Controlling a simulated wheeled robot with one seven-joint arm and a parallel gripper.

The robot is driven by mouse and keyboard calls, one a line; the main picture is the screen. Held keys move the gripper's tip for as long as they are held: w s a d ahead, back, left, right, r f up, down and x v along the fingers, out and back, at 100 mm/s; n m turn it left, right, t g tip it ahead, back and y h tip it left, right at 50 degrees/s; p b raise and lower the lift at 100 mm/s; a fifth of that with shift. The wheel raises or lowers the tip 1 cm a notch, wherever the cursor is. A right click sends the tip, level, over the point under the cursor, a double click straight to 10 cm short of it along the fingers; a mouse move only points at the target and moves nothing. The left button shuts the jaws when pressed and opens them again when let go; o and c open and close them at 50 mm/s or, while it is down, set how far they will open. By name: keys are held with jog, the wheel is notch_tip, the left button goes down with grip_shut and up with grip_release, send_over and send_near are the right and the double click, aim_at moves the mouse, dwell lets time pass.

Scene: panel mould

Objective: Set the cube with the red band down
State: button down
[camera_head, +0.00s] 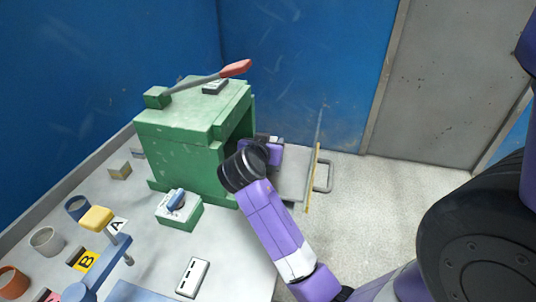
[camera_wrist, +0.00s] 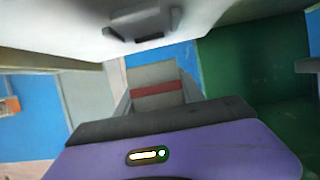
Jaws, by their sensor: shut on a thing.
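The cube with the red band (camera_wrist: 157,90) is pale grey with a dark red stripe across it. It shows in the wrist view between the fingers of my gripper (camera_wrist: 156,98), which is shut on it. In the head view my gripper (camera_head: 268,146) is at the open right side of the green press (camera_head: 180,135), near a pale tray (camera_head: 291,183) with a metal handle. The cube cannot be made out clearly in the head view. I cannot tell whether it touches a surface beneath.
The press has a red-handled lever (camera_head: 235,68) on top. A green box with a blue knob (camera_head: 179,210) stands in front of it. Cups, a yellow-topped blue stand (camera_head: 97,218) and a white plate (camera_head: 192,277) occupy the table's left and front. Floor lies open to the right.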

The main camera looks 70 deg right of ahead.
jog(key=shift+f, duration=2.05)
jog(key=shift+f, duration=0.2)
jog(key=c, duration=0.7)
grip_release()
jog(key=shift+r, duration=0.2)
jog(key=v, duration=1.2)
jog(key=shift+s+b, duration=0.1)
jog(key=shift+b, duration=0.3)
